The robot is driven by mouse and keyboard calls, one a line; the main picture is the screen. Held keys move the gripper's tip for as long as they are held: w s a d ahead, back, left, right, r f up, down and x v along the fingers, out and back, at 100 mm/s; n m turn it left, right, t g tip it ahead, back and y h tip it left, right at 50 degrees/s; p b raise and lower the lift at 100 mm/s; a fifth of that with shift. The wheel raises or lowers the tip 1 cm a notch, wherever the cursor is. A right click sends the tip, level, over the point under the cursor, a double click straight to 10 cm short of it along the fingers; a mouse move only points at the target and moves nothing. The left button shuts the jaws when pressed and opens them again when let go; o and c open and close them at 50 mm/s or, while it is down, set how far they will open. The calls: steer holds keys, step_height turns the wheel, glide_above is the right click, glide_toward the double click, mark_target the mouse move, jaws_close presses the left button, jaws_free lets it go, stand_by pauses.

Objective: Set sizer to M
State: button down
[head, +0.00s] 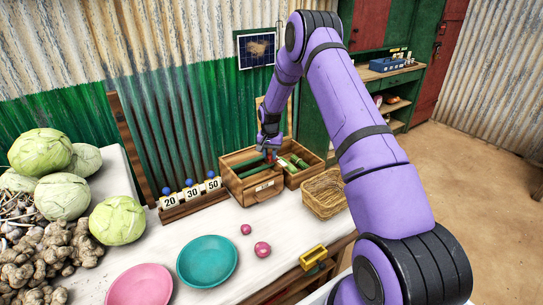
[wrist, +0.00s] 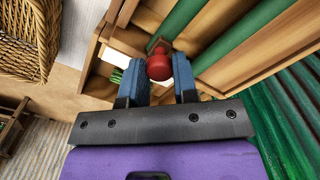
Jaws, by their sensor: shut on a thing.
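The sizer appears to be the open wooden box (head: 236,187) on the white counter, with long green bars (head: 252,172) inside and a small white label on its front, too small to read. A red round knob (wrist: 158,66) sits at the green bars in the wrist view. My gripper (wrist: 158,85) is shut on this red knob, with one blue finger on each side. In the head view my gripper (head: 270,152) reaches down into the box and partly hides the knob. No M mark can be made out.
A wicker basket (head: 324,203) stands right of the box. Cabbages (head: 63,196) fill the left.

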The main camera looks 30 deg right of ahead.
steer(key=c, duration=0.9)
jaws_free()
steer(key=shift+r, duration=0.1)
step_height(320, 180, up, 11)
steer(key=shift+s, duration=0.1)
steer(key=s+a+r+n+t, duration=0.1)
steer(key=s+a+r, duration=0.4)
steer(key=r, duration=0.4)
steer(key=s+a+r+n+t, duration=0.1)
steer(key=s+a+r+n, duration=0.15)
steer(key=s+r, duration=0.55)
steer(key=s+a+r+n+t, duration=0.1)
steer(key=s+a+r, duration=0.4)
steer(key=r, duration=0.5)
steer(key=s+a+r+n+t, duration=0.1)
steer(key=s+a+n, duration=0.1)
steer(key=s, duration=1.2)
steer(key=s+a+r+n+t, duration=0.1)
steer(key=s+a, duration=0.3)
steer(key=s, duration=1)
steer(key=shift+r+n, duration=0.45)
steer(key=shift+n, duration=0.1)
